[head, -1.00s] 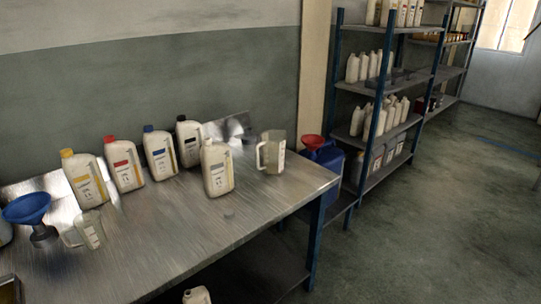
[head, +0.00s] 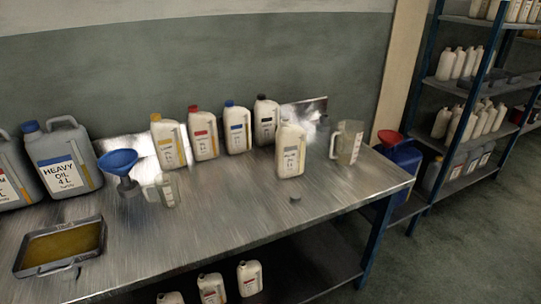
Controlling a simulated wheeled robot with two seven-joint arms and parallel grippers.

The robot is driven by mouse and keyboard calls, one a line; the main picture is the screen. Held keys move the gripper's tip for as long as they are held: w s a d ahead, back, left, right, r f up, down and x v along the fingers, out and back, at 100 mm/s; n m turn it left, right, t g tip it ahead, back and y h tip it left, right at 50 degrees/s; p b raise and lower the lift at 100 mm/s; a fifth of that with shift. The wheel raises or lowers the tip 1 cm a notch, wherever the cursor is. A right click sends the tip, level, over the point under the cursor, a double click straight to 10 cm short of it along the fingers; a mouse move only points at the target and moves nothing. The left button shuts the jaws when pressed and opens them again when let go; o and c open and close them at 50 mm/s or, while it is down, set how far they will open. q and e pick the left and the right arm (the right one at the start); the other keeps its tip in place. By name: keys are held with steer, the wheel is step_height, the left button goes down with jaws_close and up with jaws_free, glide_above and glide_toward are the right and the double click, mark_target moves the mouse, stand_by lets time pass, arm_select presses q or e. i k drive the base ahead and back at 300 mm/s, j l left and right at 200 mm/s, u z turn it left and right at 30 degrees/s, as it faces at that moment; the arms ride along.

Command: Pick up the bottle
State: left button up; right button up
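Several cream oil bottles stand upright on the metal workbench (head: 240,215) in the head view. Along the back are a yellow-capped bottle (head: 170,142), a red-capped bottle (head: 203,134), a blue-capped bottle (head: 237,129) and a black-capped bottle (head: 265,123). Another cream bottle (head: 290,152) stands nearer the front, with no coloured cap visible. A small dark round piece (head: 295,198), perhaps a cap, lies in front of it. Which bottle the task means cannot be told. Neither of my grippers is in view.
A clear jug (head: 347,143) stands at the right end of the bench. A blue funnel (head: 118,163), a small clear measuring cup (head: 167,190), a tray of amber oil (head: 62,248) and large grey cans (head: 63,162) occupy the left. The front middle is clear. Shelves (head: 455,90) stand at right.

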mark_target(290, 140)
steer(key=i+l+u, duration=0.25)
steer(key=l+u, duration=0.25)
steer(key=l, duration=0.15)
steer(key=l+u, duration=0.25)
steer(key=i+l, duration=0.05)
steer(key=l, duration=0.05)
